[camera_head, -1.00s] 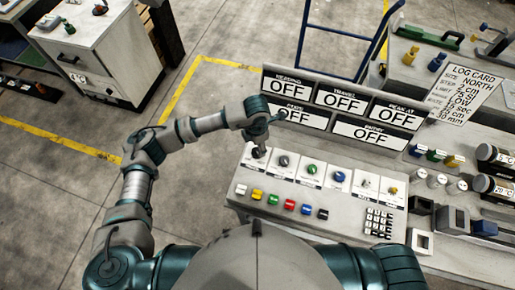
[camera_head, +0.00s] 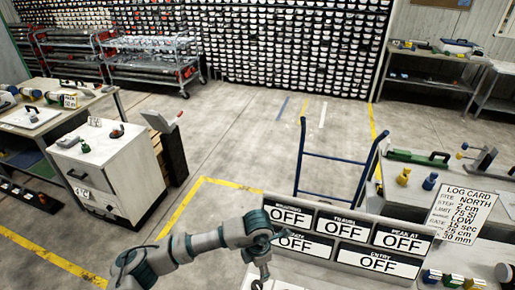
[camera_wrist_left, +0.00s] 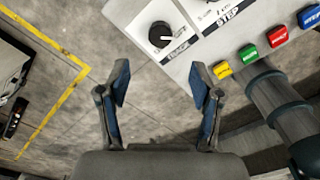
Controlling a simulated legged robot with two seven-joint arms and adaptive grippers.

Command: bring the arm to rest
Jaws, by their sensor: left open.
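My left arm comes in from the lower left in the head view, and its gripper (camera_head: 260,281) is at the bottom edge, partly cut off. In the left wrist view my left gripper (camera_wrist_left: 161,92) is open, with its two fingers apart and nothing between them. Below the fingers is bare floor, beside the control panel (camera_wrist_left: 196,50). A black knob (camera_wrist_left: 161,35) on the panel lies just beyond the fingertips, apart from them. My right gripper is in neither view.
Display boards reading OFF (camera_head: 340,228) stand behind the panel. A log card (camera_head: 466,214) stands at the right. A blue hand truck (camera_head: 335,158) stands behind the boards. A white cabinet (camera_head: 110,175) is at the left. Yellow, green and red buttons (camera_wrist_left: 249,54) line the panel edge. Open floor lies between.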

